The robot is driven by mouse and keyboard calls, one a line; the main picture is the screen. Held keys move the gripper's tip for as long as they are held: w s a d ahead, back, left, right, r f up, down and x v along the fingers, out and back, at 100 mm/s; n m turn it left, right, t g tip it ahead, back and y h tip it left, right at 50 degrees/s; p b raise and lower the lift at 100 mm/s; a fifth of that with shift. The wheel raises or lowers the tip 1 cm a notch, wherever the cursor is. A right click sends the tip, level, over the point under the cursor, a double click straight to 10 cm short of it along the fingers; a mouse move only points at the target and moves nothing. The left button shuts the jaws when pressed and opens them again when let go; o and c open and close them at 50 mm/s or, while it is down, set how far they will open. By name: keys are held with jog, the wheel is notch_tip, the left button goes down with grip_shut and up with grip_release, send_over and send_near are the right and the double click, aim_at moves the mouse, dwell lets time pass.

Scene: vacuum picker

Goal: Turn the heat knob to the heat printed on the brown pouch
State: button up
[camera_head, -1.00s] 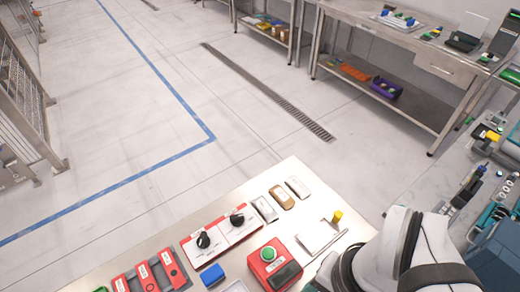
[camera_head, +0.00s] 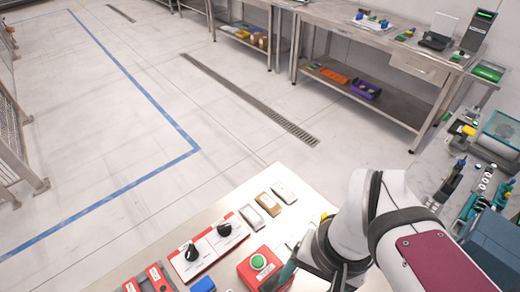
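The brown pouch (camera_head: 268,204) lies flat on the near bench between two pale pouches. Its print is too small to read. Two black knobs sit on a red-edged white panel left of it: a front-left knob (camera_head: 191,252) and a back-right knob (camera_head: 224,230). I cannot read their labels or tell which one is the heat knob. My gripper (camera_head: 287,272) is at the lower middle, right of the panel and beside the red button box. It is mostly hidden by my arm and the frame edge, so its fingers do not show clearly. Neither knob is touched.
A red box with a green button (camera_head: 258,262) stands between the knob panel and my gripper. A blue block (camera_head: 203,285) and red items (camera_head: 157,275) lie in front. Pale pouches (camera_head: 284,192) flank the brown one. A steel workbench (camera_head: 400,55) stands far off at the back right.

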jog(key=w+a+n+h, duration=0.1)
jog(key=w+a+n, duration=0.5)
jog(key=w, duration=0.6)
jog(key=n, duration=0.3)
send_over(224, 227)
notch_tip(224, 227, down, 4)
jog(key=f, duration=0.1)
jog(key=shift+h, duration=0.3)
notch_tip(224, 227, down, 15)
jog(key=shift+f, duration=0.1)
grip_shut()
